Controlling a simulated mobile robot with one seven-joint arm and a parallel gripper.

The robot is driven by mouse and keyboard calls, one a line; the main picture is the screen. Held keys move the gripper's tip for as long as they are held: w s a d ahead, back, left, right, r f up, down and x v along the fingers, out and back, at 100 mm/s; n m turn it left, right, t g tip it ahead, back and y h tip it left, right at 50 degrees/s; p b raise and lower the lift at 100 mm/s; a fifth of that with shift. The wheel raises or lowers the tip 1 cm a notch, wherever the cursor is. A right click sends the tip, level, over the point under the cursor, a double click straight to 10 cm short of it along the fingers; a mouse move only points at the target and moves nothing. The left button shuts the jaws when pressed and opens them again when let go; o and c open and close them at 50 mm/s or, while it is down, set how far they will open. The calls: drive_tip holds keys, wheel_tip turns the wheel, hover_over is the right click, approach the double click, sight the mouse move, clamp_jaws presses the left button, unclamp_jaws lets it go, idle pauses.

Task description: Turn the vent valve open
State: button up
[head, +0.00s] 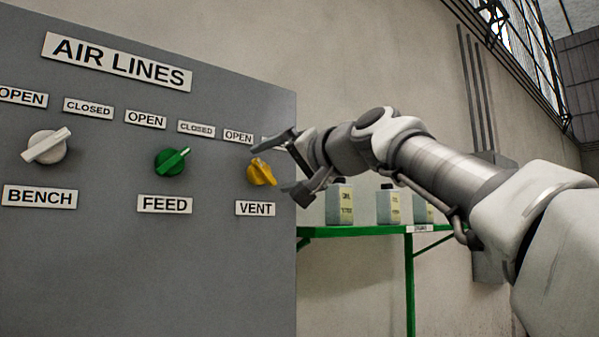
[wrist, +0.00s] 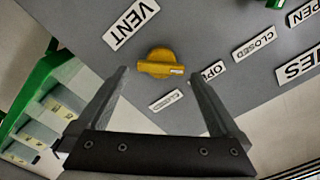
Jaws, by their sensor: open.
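The vent valve is a yellow knob (head: 261,172) on the grey panel, above the VENT plate (head: 255,208). In the wrist view the knob (wrist: 160,63) shows whole. Its handle's end with the pale mark points towards the OPEN plate (head: 238,136), at upper left in the head view. My gripper (head: 270,171) is open, its fingers reaching towards the knob from the right. In the wrist view the fingertips (wrist: 158,74) are spread on either side of the knob, with gaps on both sides. The vent's CLOSED plate (wrist: 165,100) shows in the wrist view, but my gripper mostly hides it in the head view.
A white BENCH knob (head: 46,147) and a green FEED knob (head: 172,161) sit left on the same panel, both handles slanting to upper right. A green shelf (head: 365,231) with several bottles stands right of the panel, below my arm.

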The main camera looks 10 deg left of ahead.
drive_tip(key=b+v, duration=0.3)
drive_tip(key=v, duration=1.3)
drive_tip(key=shift+b, duration=0.4)
drive_tip(key=shift+s, duration=0.1)
